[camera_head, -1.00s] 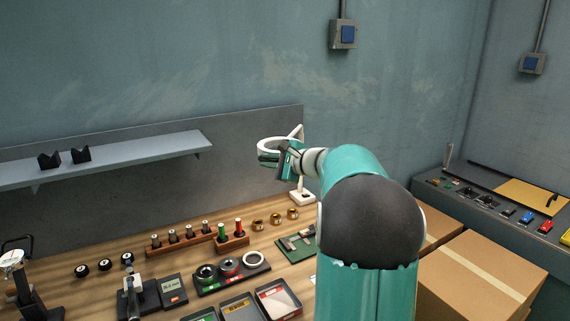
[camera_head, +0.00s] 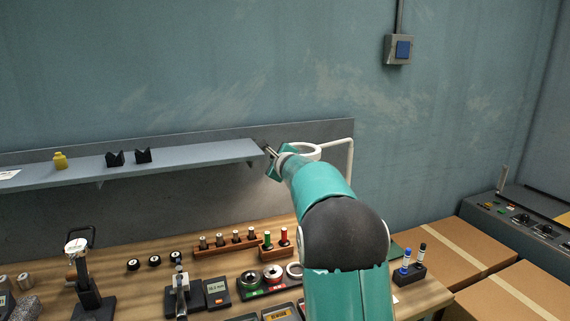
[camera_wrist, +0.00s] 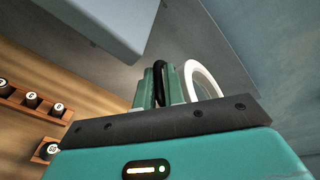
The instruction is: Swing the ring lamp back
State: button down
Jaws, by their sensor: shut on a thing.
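The ring lamp (camera_head: 308,148) is a white ring on a white bent arm, which runs left from a white upright at the right end of the back panel. My gripper (camera_head: 271,163) is at the ring's left side, by the right end of the shelf. In the wrist view the green fingers (camera_wrist: 158,88) are closed around a slim black piece (camera_wrist: 161,72), seemingly the lamp's handle. The white ring (camera_wrist: 206,76) is just right of them. My arm hides the lamp's base and part of the ring in the head view.
The grey shelf (camera_head: 200,155) ends close beside my gripper; its corner (camera_wrist: 120,25) looms in the wrist view. Below, the wooden bench (camera_head: 130,290) holds plug racks, gauges and trays. Cardboard boxes (camera_head: 440,245) stand at the right. The wall carries a switch box (camera_head: 399,49).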

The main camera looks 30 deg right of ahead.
jog(key=shift+w+a+f, duration=0.15)
jog(key=shift+w+f, duration=0.3)
jog(key=shift+w, duration=0.15)
jog(key=c, duration=1.5)
grip_release()
jog(key=shift+h, duration=0.3)
jog(key=shift+s+r, duration=0.35)
jog(key=v, duration=1.3)
jog(key=shift+s, duration=0.15)
